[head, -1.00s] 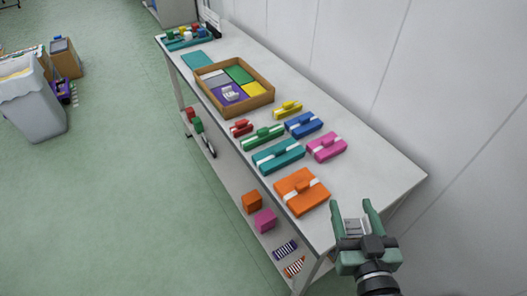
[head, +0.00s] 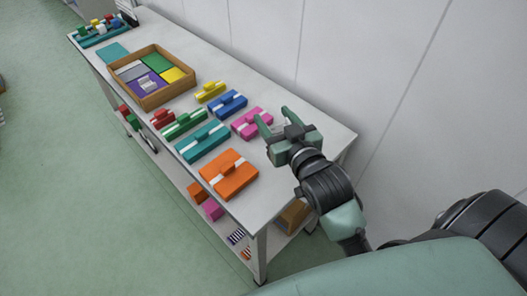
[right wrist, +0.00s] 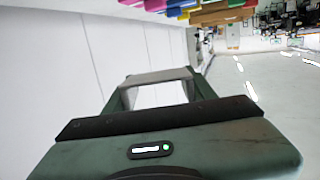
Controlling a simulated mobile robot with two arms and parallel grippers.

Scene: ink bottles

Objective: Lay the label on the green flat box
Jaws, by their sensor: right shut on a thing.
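My right gripper (head: 277,118) appears over the near right part of the table in the head view, just right of the pink box. It is shut on a thin pale piece, seemingly the label (right wrist: 158,77), which spans the fingertips in the right wrist view. In the head view the label is hardly visible. A green box with a white band (head: 172,129) lies on the table between the red and teal boxes. A flat green piece (head: 157,62) also lies in the wooden tray. My left gripper is not in view.
Yellow (head: 211,91), blue (head: 228,104), pink (head: 252,122), teal (head: 203,141) and orange (head: 229,174) boxes lie close together. The wooden tray (head: 150,104) stands beyond them. A white wall runs behind the table. The tabletop's near right end is bare (head: 262,204).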

